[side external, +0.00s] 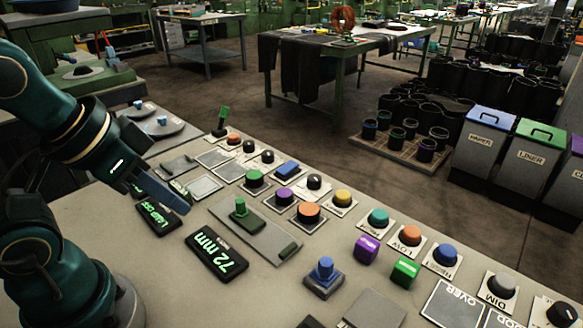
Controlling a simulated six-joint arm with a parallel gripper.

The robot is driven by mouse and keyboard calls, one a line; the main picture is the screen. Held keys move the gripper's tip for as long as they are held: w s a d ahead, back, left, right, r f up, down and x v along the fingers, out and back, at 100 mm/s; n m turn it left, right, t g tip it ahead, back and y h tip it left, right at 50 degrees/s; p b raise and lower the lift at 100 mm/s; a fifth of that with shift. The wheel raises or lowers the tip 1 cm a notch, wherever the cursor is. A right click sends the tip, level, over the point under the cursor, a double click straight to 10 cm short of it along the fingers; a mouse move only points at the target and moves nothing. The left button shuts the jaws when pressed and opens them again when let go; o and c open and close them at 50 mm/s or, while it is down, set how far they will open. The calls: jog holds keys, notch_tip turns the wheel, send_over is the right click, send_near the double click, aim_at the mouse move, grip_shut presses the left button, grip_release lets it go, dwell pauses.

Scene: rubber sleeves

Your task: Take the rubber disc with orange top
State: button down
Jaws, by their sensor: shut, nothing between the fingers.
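Several round black pieces with orange tops stand on square light plates on the console. The largest orange-topped piece (308,211) is near the middle, a smaller orange-topped one (233,138) is farther back, and another orange-topped one (410,235) is to the right by a "LOW" label. I cannot tell which is the rubber disc. My gripper (181,206) is shut and empty, pointing down to the right over the left part of the console. It is apart from all of the orange-topped pieces.
A raised plate with a green knob (240,210) and a "72 mm" display (217,252) lie near my gripper. A blue knob (325,272), a purple block (367,248) and a green block (405,271) stand toward the front. Labelled bins (484,146) stand beyond the console.

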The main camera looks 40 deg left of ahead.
jog(key=shift+c, duration=0.4)
grip_release()
jog(key=w+a+r+n+t+y, duration=0.1)
jog(key=w+r+n, duration=0.35)
jog(key=w, duration=0.25)
jog(key=g, duration=0.3)
send_over(309, 209)
jog(key=s, duration=0.2)
jog(key=shift+n+y, duration=0.25)
jog(key=shift+y, duration=0.15)
jog(key=f, duration=1.5)
jog(key=shift+d, duration=0.4)
jog(key=shift+x, duration=2.35)
